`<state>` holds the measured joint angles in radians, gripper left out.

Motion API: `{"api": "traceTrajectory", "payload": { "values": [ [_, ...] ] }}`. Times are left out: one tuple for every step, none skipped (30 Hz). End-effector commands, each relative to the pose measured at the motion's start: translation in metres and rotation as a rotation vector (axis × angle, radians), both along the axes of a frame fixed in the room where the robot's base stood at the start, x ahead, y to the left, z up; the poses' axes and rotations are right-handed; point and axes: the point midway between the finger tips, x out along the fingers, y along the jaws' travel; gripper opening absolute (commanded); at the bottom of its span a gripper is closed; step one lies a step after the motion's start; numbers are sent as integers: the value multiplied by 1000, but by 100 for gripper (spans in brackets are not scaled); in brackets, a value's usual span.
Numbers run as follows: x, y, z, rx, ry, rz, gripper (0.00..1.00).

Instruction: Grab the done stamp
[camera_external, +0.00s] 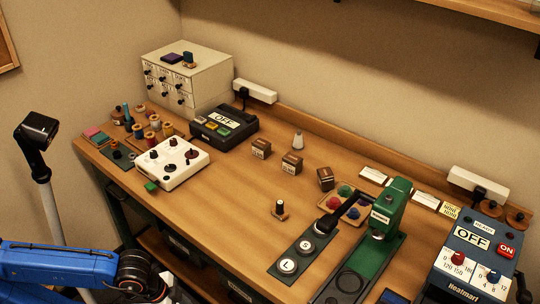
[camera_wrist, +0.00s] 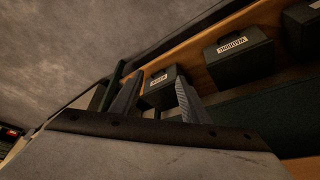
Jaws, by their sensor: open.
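Several small brown blocks with pale labels stand mid-table in the external view: a left block (camera_external: 261,148), a middle block (camera_external: 292,163) and a right block (camera_external: 326,178). A small dark-topped piece with a pale front (camera_external: 280,208) stands nearer the front edge. The lettering on these is too small to read, so I cannot tell which is the done stamp. My gripper (camera_wrist: 158,80) shows in the wrist view, open with nothing between its fingers. It points toward dark labelled boxes (camera_wrist: 238,55), away from the tabletop pieces. The external view shows only my blue arm at lower left.
A white knobbed box (camera_external: 172,162), a black OFF unit (camera_external: 224,128) and a drawer cabinet (camera_external: 205,75) fill the table's left. A green press (camera_external: 390,208), a dark tray of round pieces (camera_external: 303,249) and a heat unit (camera_external: 470,250) crowd the right. The front centre is clear.

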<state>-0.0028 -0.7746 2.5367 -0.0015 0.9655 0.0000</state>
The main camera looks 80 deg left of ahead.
Motion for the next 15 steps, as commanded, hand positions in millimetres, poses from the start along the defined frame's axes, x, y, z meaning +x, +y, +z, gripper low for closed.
{"api": "traceTrajectory", "payload": {
  "values": [
    [0,0,0,0,0,0,41],
    [0,0,0,0,0,0,41],
    [0,0,0,0,0,0,41],
    [0,0,0,0,0,0,41],
    [0,0,0,0,0,-1,41],
    [1,0,2,3,1,-4,41],
    [3,1,4,6,3,-8,41],
    [5,2,8,10,5,-15,41],
    [9,3,14,19,11,-32,41],
    [14,4,21,28,15,-47,41],
    [19,6,29,39,20,-66,41],
    [27,9,41,55,31,-98,41],
    [33,11,51,69,38,-124,41],
    [41,14,61,83,47,-152,41],
    [50,18,76,104,61,-195,41]
  ]
}}
